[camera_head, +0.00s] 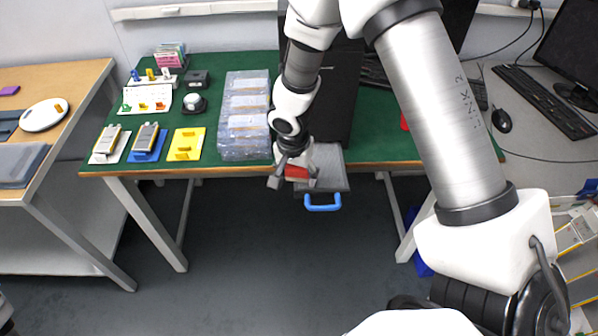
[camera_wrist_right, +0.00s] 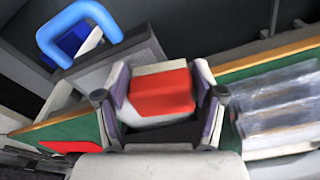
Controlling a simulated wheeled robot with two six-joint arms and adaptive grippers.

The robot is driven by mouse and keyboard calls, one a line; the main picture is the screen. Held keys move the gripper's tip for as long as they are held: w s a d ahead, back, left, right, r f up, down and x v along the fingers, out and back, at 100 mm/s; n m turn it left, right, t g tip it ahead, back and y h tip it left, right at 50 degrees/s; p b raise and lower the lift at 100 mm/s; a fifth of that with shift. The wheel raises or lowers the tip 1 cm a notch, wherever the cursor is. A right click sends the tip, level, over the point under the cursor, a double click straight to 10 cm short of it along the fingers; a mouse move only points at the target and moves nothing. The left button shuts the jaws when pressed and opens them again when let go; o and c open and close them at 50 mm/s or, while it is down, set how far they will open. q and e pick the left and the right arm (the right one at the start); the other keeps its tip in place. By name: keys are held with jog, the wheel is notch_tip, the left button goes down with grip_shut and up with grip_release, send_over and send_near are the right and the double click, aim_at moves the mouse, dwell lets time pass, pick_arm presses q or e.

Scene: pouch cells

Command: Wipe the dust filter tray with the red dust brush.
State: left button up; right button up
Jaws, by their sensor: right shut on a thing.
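My right gripper (camera_head: 294,182) is at the front edge of the green table, shut on the red dust brush (camera_head: 297,172). In the right wrist view the brush (camera_wrist_right: 161,93) is a red block with a pale part, between the two fingers of the gripper (camera_wrist_right: 162,100). The grey dust filter tray (camera_head: 330,170) with its blue handle (camera_head: 322,203) juts out past the table's front edge, below the black computer tower. The brush is at the tray's left side in the head view; whether it touches the tray I cannot tell.
The black tower (camera_head: 335,95) stands behind the tray. Stacked clear plastic trays (camera_head: 243,140) stand left of the gripper, close by. A yellow holder (camera_head: 186,144) and a blue stand (camera_head: 148,144) are farther left. A keyboard (camera_head: 545,100) and mouse (camera_head: 502,120) lie at right.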

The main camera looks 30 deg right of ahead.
notch_tip(320, 180, up, 4)
jog(key=p, duration=0.3)
jog(key=shift+d+r, duration=0.1)
jog(key=shift+r, duration=0.1)
notch_tip(320, 180, up, 3)
jog(key=p, duration=0.3)
jog(key=shift+w, duration=0.1)
jog(key=shift+r+p, duration=0.35)
jog(key=shift+r, duration=0.15)
jog(key=shift+f, duration=0.1)
